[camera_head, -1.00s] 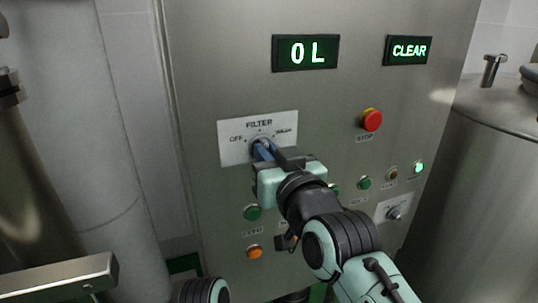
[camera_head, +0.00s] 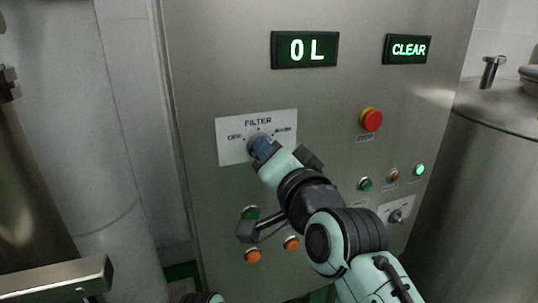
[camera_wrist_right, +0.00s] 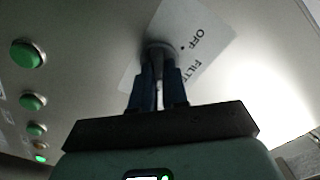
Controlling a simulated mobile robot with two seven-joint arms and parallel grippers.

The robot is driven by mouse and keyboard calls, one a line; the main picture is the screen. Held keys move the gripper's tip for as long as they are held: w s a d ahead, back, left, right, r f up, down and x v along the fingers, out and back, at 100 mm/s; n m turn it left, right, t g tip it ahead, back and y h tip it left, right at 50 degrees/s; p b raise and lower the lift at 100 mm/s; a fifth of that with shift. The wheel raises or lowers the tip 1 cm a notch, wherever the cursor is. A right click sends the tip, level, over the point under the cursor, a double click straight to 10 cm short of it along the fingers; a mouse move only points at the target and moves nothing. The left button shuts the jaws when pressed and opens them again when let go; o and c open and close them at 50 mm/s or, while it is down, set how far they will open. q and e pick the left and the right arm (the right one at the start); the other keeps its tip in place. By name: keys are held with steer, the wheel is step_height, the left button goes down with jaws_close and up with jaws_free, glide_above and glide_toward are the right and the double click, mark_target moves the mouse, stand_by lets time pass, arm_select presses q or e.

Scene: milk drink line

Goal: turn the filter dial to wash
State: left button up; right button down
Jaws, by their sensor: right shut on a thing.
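The filter dial (camera_head: 254,136) sits on a white plate (camera_head: 232,150) lettered FILTER, with OFF at the left and WASH at the right. My right gripper (camera_head: 261,146) is at the dial, its two blue fingers shut on the knob. In the right wrist view the dial (camera_wrist_right: 158,46) shows between the fingertips (camera_wrist_right: 160,68), with OFF printed beside it. The gripper is rolled, so I see it nearly edge-on in the head view. The fingers hide much of the knob, and I cannot tell where it points.
The steel panel (camera_head: 200,85) carries displays reading "0 L" (camera_head: 305,50) and "CLEAR" (camera_head: 407,49). A red stop button (camera_head: 371,120), several small buttons and a lower-right knob (camera_head: 396,215) surround my right arm. A steel tank (camera_head: 470,190) stands at the right.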

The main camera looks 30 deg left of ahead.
steer(key=shift+r+m, duration=0.1)
steer(key=shift+m, duration=1)
steer(key=c, duration=1.1)
jaws_free()
steer(key=shift+c, duration=0.2)
arm_select(q)
steer(key=s+f+b, duration=0.3)
steer(key=f+b, duration=0.5)
steer(key=f, duration=0.1)
steer(key=shift+b, duration=0.3)
arm_select(e)
steer(key=v, duration=1.3)
steer(key=shift+d, duration=0.15)
steer(key=shift+s, duration=0.1)
